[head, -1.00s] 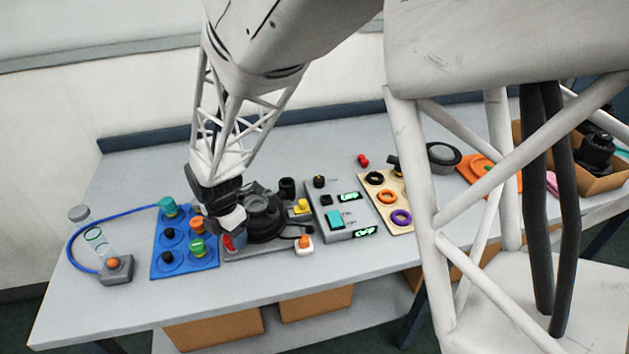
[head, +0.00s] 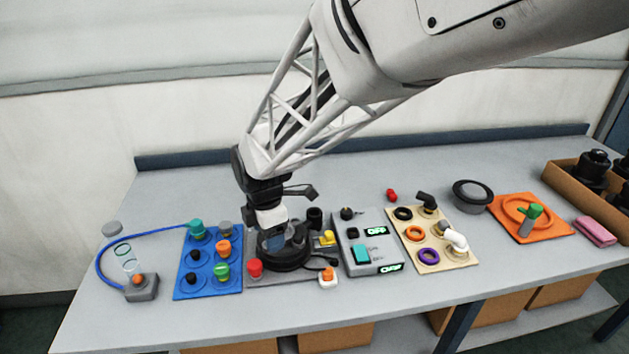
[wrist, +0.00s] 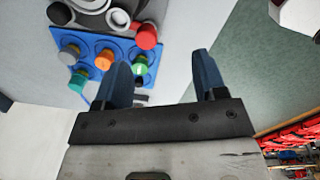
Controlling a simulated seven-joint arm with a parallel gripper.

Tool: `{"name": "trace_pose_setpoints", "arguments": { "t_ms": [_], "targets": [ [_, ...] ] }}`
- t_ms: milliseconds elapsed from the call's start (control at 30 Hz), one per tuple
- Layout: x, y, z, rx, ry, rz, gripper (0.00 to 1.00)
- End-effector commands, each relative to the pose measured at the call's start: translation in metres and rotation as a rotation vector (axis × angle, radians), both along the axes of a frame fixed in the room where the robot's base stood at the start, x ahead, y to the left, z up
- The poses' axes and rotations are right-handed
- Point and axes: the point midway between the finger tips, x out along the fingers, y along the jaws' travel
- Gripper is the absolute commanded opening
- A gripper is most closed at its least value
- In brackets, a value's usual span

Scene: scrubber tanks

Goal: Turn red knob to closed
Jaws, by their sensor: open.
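The red knob (head: 254,268) stands at the left front of the dark round device (head: 300,258), on a grey plate. In the wrist view the red knob (wrist: 145,36) is beyond the fingertips, above and between them in the picture. My gripper (head: 275,240) shows over the dark round device, up and to the right of the knob. In the wrist view its two blue fingers (wrist: 160,60) are spread apart with nothing between them. The gripper is apart from the knob. Any position mark on the knob is too small to read.
A blue board (head: 207,285) with several coloured knobs lies just left of the red knob. A grey switch box (head: 375,225) stands to the right, with an orange-and-white piece (head: 328,278) in front. The table's front strip (head: 250,318) is clear.

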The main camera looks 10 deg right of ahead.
Motion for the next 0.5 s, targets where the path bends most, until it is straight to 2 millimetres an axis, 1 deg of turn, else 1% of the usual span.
{"name": "trace_pose_setpoints", "arguments": {
  "t_ms": [100, 500],
  "targets": [
    [-0.008, -0.013, 0.009, 0.005, -0.008, -0.091, 0.65],
    [-0.034, -0.052, 0.038, 0.028, -0.035, -0.403, 0.65]
  ]
}}
